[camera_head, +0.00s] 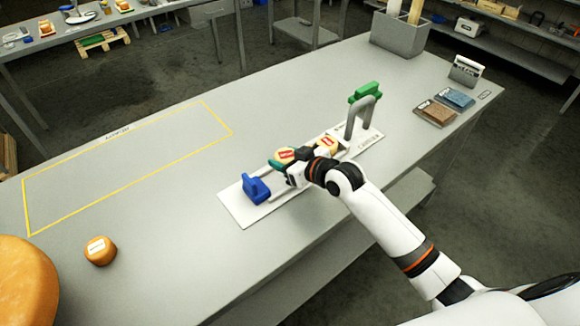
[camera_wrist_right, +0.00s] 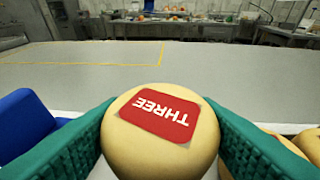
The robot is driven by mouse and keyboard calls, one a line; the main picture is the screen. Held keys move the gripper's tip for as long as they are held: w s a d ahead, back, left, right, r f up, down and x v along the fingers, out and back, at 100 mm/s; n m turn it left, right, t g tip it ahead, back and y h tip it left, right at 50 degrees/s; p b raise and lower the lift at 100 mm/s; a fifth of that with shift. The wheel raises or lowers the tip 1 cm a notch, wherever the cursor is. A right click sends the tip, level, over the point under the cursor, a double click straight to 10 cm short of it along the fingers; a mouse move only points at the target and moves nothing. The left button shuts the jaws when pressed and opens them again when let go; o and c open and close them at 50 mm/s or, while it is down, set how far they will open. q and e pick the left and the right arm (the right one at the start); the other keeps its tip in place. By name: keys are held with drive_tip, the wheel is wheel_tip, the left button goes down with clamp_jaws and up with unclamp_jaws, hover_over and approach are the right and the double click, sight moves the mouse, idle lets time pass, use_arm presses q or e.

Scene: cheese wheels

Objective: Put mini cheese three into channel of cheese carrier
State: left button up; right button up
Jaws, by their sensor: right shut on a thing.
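Mini cheese three (camera_wrist_right: 130,140), a small yellow round with a red THREE label, is between the green fingers of my right gripper (camera_wrist_right: 160,135). In the head view the cheese (camera_head: 285,154) sits over the left-middle of the carrier, and my right gripper (camera_head: 286,168) is shut on it. The cheese carrier (camera_head: 235,208) is a white plate with pale rails, a blue block (camera_head: 257,190) at its left end and a grey arch (camera_head: 350,125) with a green top at its right. I cannot tell whether the cheese touches the channel floor. My left gripper is not in view.
Another red-labelled mini cheese (camera_head: 328,142) is on the carrier, right of the held one. A small cheese (camera_head: 100,251) and a large wheel (camera_head: 25,285) are at left. A yellow outlined area (camera_head: 125,152) is empty. A grey bin (camera_head: 400,38) stands at the back.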

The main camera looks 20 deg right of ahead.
wheel_tip(320, 180, down, 4)
drive_tip(key=shift+r, duration=0.2)
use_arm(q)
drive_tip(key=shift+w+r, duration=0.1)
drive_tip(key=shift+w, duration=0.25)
use_arm(e)
drive_tip(key=shift+f, duration=0.15)
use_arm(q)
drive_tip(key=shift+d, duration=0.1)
use_arm(e)
drive_tip(key=shift+f, duration=0.2)
drive_tip(key=o, duration=0.7)
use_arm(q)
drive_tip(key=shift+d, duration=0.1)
use_arm(e)
drive_tip(key=shift+o, duration=0.2)
drive_tip(key=shift+r, duration=0.1)
